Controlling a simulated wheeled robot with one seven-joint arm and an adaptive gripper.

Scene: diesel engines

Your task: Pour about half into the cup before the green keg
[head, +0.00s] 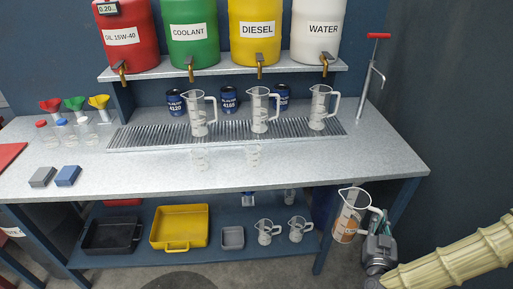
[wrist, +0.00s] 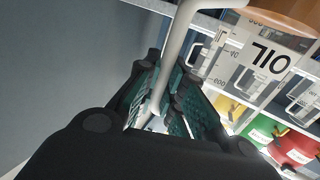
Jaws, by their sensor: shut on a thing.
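My gripper (head: 378,224) is shut on the handle of a clear measuring jug (head: 351,215), right of the bench and beyond its front edge. The jug is tilted somewhat and holds orange-brown liquid. In the wrist view the jug (wrist: 262,62) shows an "OIL" label, and its pale handle runs between my fingers (wrist: 165,88). The green keg (head: 190,30), labelled COOLANT, stands on the upper shelf. A clear graduated jug (head: 198,116) stands upright on the grate below it.
Two more clear jugs (head: 259,111) (head: 322,108) stand on the grate (head: 150,137), with blue cans (head: 229,99) behind. The front right benchtop (head: 340,160) is clear.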

